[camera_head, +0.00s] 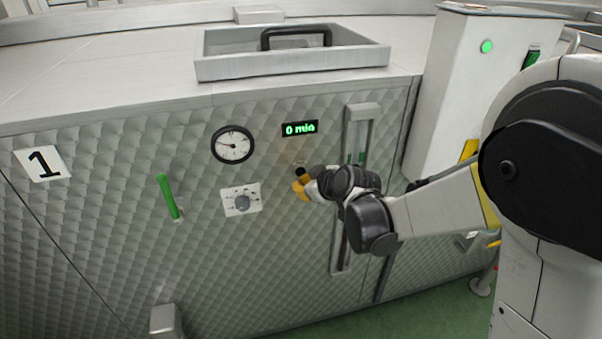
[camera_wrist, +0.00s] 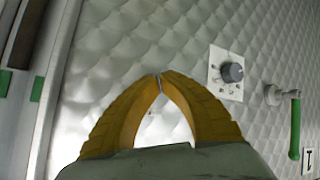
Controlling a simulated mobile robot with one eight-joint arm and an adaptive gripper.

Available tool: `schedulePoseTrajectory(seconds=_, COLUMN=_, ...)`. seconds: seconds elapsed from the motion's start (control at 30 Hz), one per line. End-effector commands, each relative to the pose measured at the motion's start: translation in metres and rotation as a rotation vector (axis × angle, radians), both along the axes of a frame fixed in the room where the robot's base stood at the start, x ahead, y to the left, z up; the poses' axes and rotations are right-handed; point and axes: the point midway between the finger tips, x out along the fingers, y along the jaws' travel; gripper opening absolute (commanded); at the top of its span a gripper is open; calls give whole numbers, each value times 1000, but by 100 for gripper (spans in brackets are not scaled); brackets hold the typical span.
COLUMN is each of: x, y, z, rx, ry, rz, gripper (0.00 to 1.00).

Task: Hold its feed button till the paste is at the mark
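The machine front (camera_head: 110,220) is a quilted metal panel marked 1. My gripper (camera_head: 299,186) has its yellow fingers at the panel, below the display (camera_head: 299,129) reading "0 min". A small dark round part, perhaps the feed button (camera_head: 300,170), shows at the fingertips; contact is unclear. In the wrist view my gripper (camera_wrist: 159,80) has its fingertips together with nothing between them, and no button shows. The sight glass (camera_head: 362,135) is right of my gripper, partly hidden by my arm. In the upside-down wrist view, a dark brown column (camera_wrist: 27,35) ends just short of the green marks (camera_wrist: 37,87), on their lower side.
Left of my gripper are a round gauge (camera_head: 232,144), a knob plate (camera_head: 228,207) and a green lever (camera_head: 169,197). A tray-like hatch with a black handle (camera_head: 295,36) lies on top. A white cabinet with a green lamp (camera_head: 487,47) stands at right.

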Motion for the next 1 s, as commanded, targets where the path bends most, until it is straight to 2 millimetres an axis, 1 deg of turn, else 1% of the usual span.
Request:
schedulePoseTrajectory(seconds=0.4, x=0, y=0, z=0, rx=0, ry=0, rz=0, gripper=0)
schedulePoseTrajectory(seconds=0.7, x=8, y=2, z=0, rx=0, ry=0, rz=0, gripper=0)
schedulePoseTrajectory(seconds=1.0, x=8, y=2, z=0, rx=0, ry=0, rz=0, gripper=0)
